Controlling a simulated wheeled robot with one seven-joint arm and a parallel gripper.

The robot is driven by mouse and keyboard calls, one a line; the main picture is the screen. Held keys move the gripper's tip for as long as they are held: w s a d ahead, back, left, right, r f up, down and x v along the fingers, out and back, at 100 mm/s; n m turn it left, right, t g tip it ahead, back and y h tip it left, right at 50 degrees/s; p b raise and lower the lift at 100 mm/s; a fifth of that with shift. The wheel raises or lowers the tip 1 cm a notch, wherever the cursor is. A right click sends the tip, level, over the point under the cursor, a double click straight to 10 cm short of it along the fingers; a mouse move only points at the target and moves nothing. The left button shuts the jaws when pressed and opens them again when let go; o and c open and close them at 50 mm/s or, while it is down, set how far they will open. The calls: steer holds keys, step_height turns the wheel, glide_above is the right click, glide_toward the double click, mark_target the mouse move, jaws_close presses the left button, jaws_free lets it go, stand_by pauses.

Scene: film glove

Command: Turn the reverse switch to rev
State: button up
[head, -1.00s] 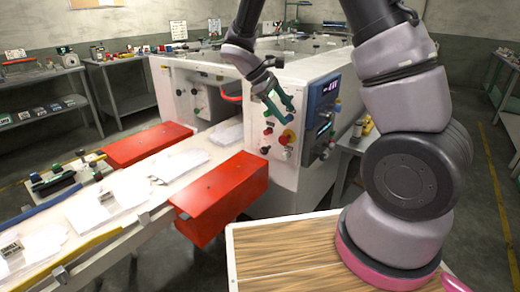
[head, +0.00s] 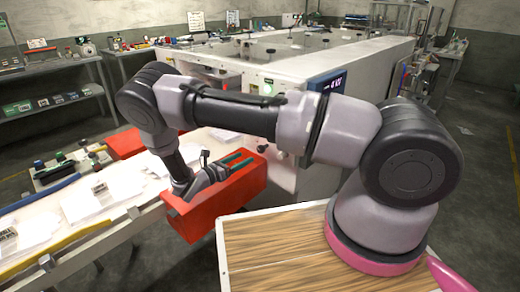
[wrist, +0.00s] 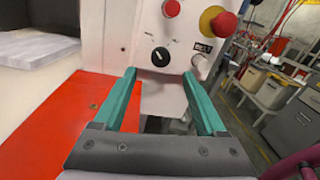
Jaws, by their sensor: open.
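A black rotary switch (wrist: 160,56) with a white pointer mark sits on the white machine panel (wrist: 146,25) in the wrist view. It looks like the reverse switch, but the small lettering around it is too blurred to read. The pointer seems tilted up and to the left. My gripper (wrist: 161,76) is open and empty, its two green fingers pointing at the panel with the switch between and just beyond the tips. No contact shows.
A red button (wrist: 171,8) is above the switch. A red mushroom button on yellow (wrist: 222,22) and a dark label (wrist: 203,46) are to its right. A red box (head: 222,196) lies under and beside my gripper. A white conveyor (head: 125,195) runs left.

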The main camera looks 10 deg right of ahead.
mark_target(260, 151)
steer(key=x, duration=1)
steer(key=shift+w+d, duration=0.1)
jaws_close()
steer(key=shift+m, duration=0.4)
steer(key=m, duration=0.3)
steer(key=shift+r+m, duration=0.1)
steer(key=shift+m, duration=0.3)
steer(key=m+y, duration=0.1)
steer(key=m, duration=0.7)
steer(key=shift+s+d+f+m+t+y, duration=0.1)
steer(key=shift+m+t+y, duration=0.1)
steer(key=shift+m, duration=0.95)
steer(key=shift+s+f+m+t+y, duration=0.1)
steer(key=shift+m+t, duration=0.1)
steer(key=shift+m, duration=0.95)
